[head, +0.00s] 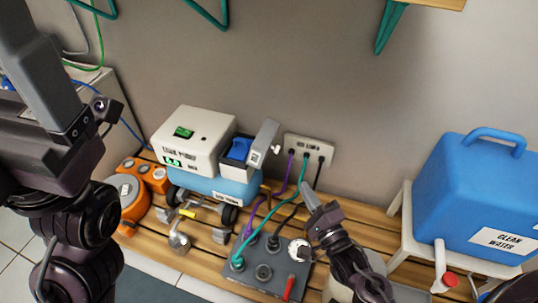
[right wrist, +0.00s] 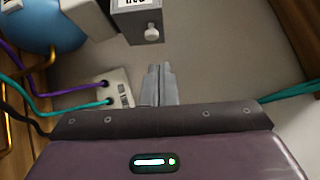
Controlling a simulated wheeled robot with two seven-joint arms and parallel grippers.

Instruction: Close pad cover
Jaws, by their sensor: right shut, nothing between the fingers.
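The pad cover (head: 264,141) is a grey lid standing raised at the right side of a small box (head: 238,163) with a blue pad (head: 239,149) inside. The blue pad shows uncovered. In the right wrist view, a grey block with a label and a round knob, seemingly the cover (right wrist: 138,24), is at the top. My right gripper (head: 308,192) is shut and empty, below and right of the cover and apart from it. Its closed fingertips also show in the right wrist view (right wrist: 158,72). My left gripper (head: 35,75) is at the upper left; its jaws are unclear.
A white unit (head: 194,138) on a blue tank (head: 222,187) stands left of the pad box. A wall outlet (head: 309,149) with plugged cables is behind my right gripper. A grey socket box (head: 262,272) is in front. A blue water container (head: 470,195) stands right.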

